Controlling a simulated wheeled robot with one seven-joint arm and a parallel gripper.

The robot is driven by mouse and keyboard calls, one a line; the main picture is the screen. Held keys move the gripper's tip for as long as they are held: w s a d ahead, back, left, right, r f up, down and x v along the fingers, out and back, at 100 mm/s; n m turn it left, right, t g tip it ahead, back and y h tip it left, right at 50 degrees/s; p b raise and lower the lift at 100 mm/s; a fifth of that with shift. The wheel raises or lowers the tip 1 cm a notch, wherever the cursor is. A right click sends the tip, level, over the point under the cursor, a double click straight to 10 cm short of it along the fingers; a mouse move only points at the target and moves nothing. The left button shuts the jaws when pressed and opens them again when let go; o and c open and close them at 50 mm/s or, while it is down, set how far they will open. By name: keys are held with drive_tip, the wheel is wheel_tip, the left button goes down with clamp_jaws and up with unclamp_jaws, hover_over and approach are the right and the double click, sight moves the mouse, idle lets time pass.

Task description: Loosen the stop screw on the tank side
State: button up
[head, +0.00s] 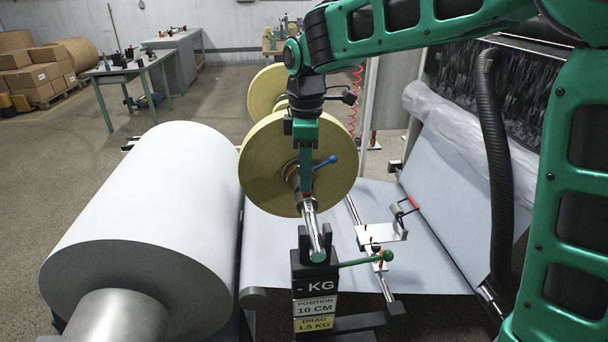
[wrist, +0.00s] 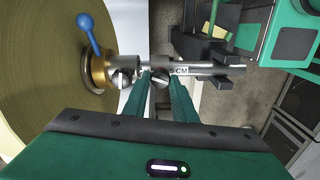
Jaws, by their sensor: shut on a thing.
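A yellow-brown tape roll (head: 268,172) sits on a metal shaft (head: 310,219), which ends in a green tip. In the wrist view the shaft (wrist: 208,68) runs to the right from a brass hub (wrist: 97,73) with a blue lever (wrist: 88,30). Two metal collars with slotted screws sit on it: a left screw (wrist: 121,79), nearer the roll, and a right screw (wrist: 160,79). My gripper (wrist: 160,88) is shut on the right screw, one green finger on each side. In the head view my gripper (head: 306,180) hides the collars. A scale mark reading "5 CM" shows beside the right collar.
A large white paper roll (head: 150,200) fills the left. A paper web (head: 270,270) runs behind the stand.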

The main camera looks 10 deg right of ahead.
drive_tip(key=shift+d+n, duration=0.15)
drive_tip(key=shift+n, duration=0.65)
drive_tip(key=o, duration=1)
drive_tip(key=shift+d, duration=0.1)
drive_tip(key=shift+o, duration=0.2)
drive_tip(key=shift+r, duration=0.15)
wheel_tip(320, 180, up, 10)
drive_tip(key=shift+r, duration=0.25)
